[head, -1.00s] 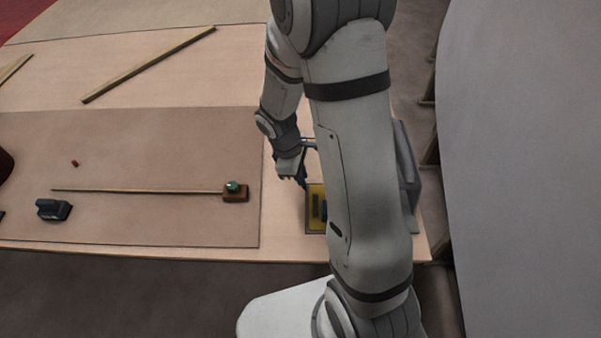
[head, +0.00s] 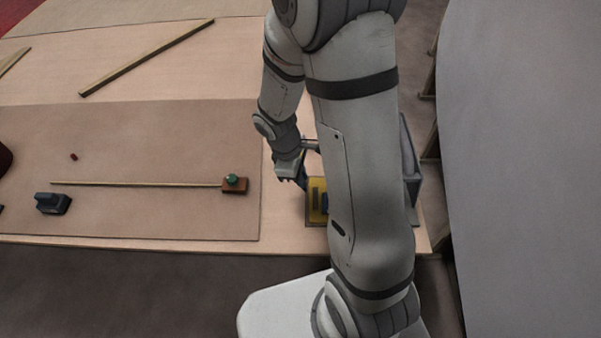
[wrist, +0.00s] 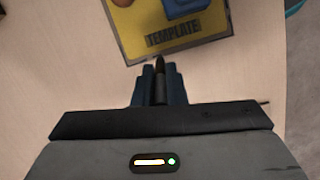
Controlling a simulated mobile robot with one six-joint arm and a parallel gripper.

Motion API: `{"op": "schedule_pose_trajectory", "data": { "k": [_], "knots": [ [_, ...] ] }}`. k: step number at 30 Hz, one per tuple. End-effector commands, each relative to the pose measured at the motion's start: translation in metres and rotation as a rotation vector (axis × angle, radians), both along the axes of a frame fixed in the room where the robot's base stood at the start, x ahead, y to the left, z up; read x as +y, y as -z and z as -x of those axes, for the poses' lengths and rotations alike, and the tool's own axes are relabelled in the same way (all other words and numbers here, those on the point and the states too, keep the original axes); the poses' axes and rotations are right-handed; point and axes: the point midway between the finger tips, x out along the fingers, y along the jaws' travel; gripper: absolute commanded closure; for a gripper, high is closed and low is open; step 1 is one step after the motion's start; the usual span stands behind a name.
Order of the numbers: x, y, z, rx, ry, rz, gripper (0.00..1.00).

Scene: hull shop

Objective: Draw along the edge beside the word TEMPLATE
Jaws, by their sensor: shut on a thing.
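My gripper (wrist: 158,88) is shut on a dark, pointed marking tool (wrist: 160,70), which points away from the wrist. The yellow template board (wrist: 135,32) has a dark border and the word TEMPLATE (wrist: 173,38) near its closest edge (wrist: 190,50). The tool's tip lies close to that edge, beside the word; I cannot tell whether it touches. No drawn line can be made out. In the head view my gripper (head: 300,182) is at the left side of the yellow board (head: 315,211), which my arm partly hides.
A blue block (wrist: 182,7) sits on the board. Left on the brown sheet (head: 130,130) are a thin batten (head: 135,184), a brown block with a green top (head: 235,184) and a dark blue tool (head: 52,203). A grey box (head: 411,160) stands behind my arm.

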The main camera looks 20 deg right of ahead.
Motion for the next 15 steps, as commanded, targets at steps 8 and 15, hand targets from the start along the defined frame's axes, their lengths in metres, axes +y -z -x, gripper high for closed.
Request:
{"op": "schedule_pose_trajectory", "data": {
  "k": [8,15],
  "knots": [
    [0.004,0.000,0.009,0.002,-0.001,0.000,1.00],
    [0.005,0.000,0.014,0.001,-0.001,-0.001,1.00]
  ]
}}
